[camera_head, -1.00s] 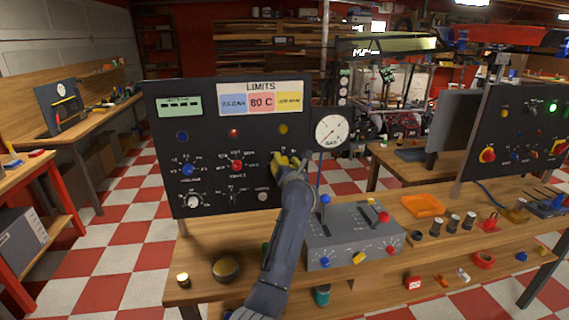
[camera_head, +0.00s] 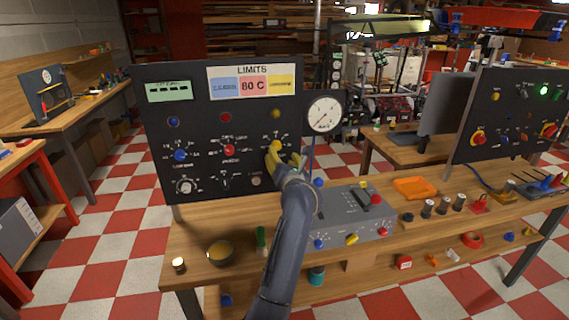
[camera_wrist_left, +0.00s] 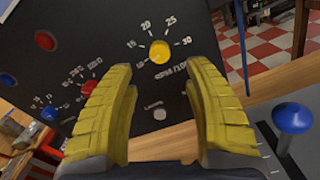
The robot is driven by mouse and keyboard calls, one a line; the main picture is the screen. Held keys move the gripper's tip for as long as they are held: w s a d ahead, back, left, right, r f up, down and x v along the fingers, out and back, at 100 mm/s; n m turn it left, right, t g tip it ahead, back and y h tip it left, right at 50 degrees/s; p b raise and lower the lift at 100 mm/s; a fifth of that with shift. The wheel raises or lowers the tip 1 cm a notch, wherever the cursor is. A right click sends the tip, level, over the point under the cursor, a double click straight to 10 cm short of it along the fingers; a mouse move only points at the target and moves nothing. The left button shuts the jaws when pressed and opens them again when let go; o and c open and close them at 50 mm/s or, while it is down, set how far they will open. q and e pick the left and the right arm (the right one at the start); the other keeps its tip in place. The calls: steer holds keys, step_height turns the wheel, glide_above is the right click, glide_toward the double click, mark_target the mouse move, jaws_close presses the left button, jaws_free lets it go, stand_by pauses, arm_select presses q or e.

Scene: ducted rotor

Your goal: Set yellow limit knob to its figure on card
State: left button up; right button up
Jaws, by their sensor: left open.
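The yellow limit knob (camera_wrist_left: 160,52) sits on the black panel (camera_head: 205,190), with a printed scale of 10 to 30 around it in the left wrist view. In the head view the yellow knob (camera_head: 276,146) shows just above my fingers. My left gripper (camera_head: 284,160) is open; in the left wrist view its yellow-padded fingers (camera_wrist_left: 160,100) stand apart, with the knob ahead between them and not touched. The LIMITS card (camera_head: 252,82) at the panel top has blue, red and yellow fields. The red one reads 80 C; the yellow field's figure is too small to read.
A blue knob (camera_head: 180,155) and a red knob (camera_head: 229,150) sit left of the yellow one. A round gauge (camera_head: 323,114) stands at the panel's right edge. A grey control box (camera_head: 350,215) with a blue-topped lever (camera_wrist_left: 291,118) is close on the right.

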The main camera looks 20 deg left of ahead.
arm_select(q)
steer(key=shift+v, duration=1.8)
